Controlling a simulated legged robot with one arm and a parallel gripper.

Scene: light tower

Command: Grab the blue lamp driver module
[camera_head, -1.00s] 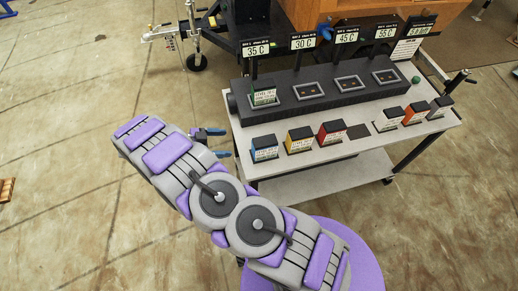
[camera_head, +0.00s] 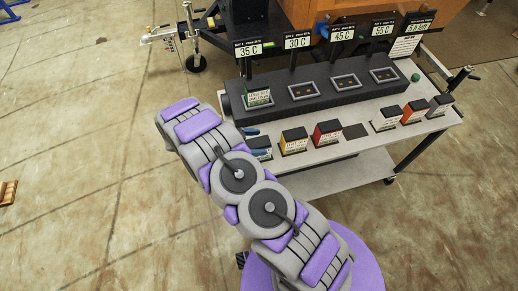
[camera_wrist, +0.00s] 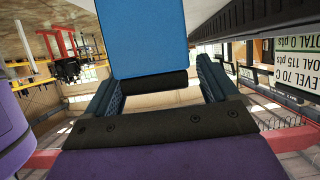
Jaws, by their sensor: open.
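The blue lamp driver module (camera_head: 265,143) stands at the left end of the front row on the white cart, partly hidden by my arm and gripper in the head view. In the wrist view the blue module (camera_wrist: 155,38) fills the top middle, with a dark lower edge. My gripper (camera_wrist: 161,82) is open, with one finger on each side of the module's near end. A visible gap lies between the module's dark edge and the palm. I cannot tell whether either finger touches it. In the head view, my gripper (camera_head: 254,143) shows only as blue fingertips at the module.
Yellow (camera_head: 294,141) and red (camera_head: 327,133) modules stand to the right, then white (camera_head: 385,118) and orange (camera_head: 414,111) ones. Behind is a dark socket rail (camera_head: 318,90) holding a green-labelled module (camera_head: 258,97).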

